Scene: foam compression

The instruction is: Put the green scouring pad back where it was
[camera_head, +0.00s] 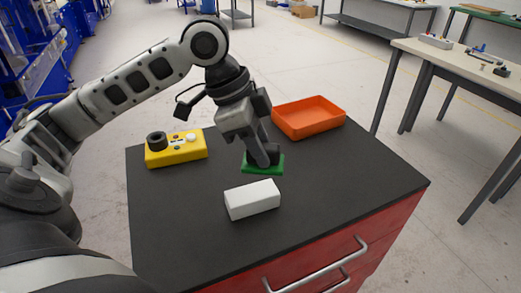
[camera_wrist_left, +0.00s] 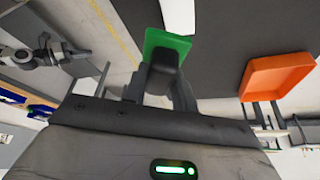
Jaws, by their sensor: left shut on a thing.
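The green scouring pad (camera_head: 248,169) is at the tip of my left gripper (camera_head: 266,158), over the middle of the black cabinet top. It also shows in the left wrist view (camera_wrist_left: 165,42), at the fingertips of my left gripper (camera_wrist_left: 162,72). The left gripper points down and is shut on the pad. The fingers hide part of the pad. I cannot tell whether the pad touches the black top.
A white block (camera_head: 252,199) lies just in front of the pad. A yellow box with a black knob (camera_head: 176,151) stands to the left. An orange tray (camera_head: 309,120) stands at the back right. The black top (camera_head: 350,185) is clear at the right.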

